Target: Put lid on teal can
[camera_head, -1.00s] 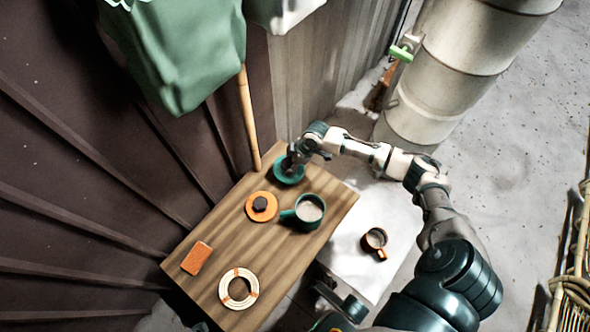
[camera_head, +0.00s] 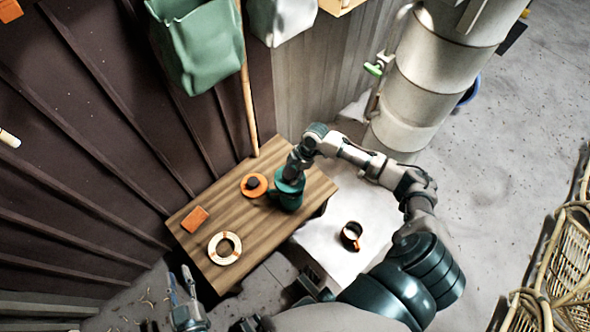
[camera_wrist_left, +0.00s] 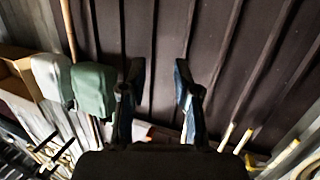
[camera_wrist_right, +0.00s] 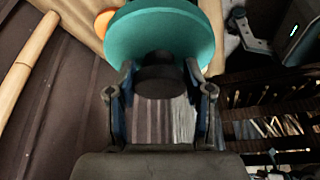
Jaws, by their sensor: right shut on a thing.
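The teal can (camera_head: 288,201), mug-like with a side handle, stands on the wooden table near its right edge. My right gripper (camera_wrist_right: 160,82) is shut on the dark knob of the teal lid (camera_wrist_right: 160,28). In the head view the lid (camera_head: 291,183) is over the can's top and hides its opening. I cannot tell whether the lid rests on the rim or is slightly above it. My left gripper (camera_wrist_left: 158,78) is open and empty, low at the left in the head view (camera_head: 181,283), away from the table.
On the wooden table (camera_head: 255,235) are an orange lid with a dark knob (camera_head: 254,185), an orange block (camera_head: 195,219) and a pale ring coil (camera_head: 225,248). An orange-handled cup (camera_head: 351,235) stands on the white surface (camera_head: 325,250) at right. A ribbed wall (camera_head: 100,140) borders the left.

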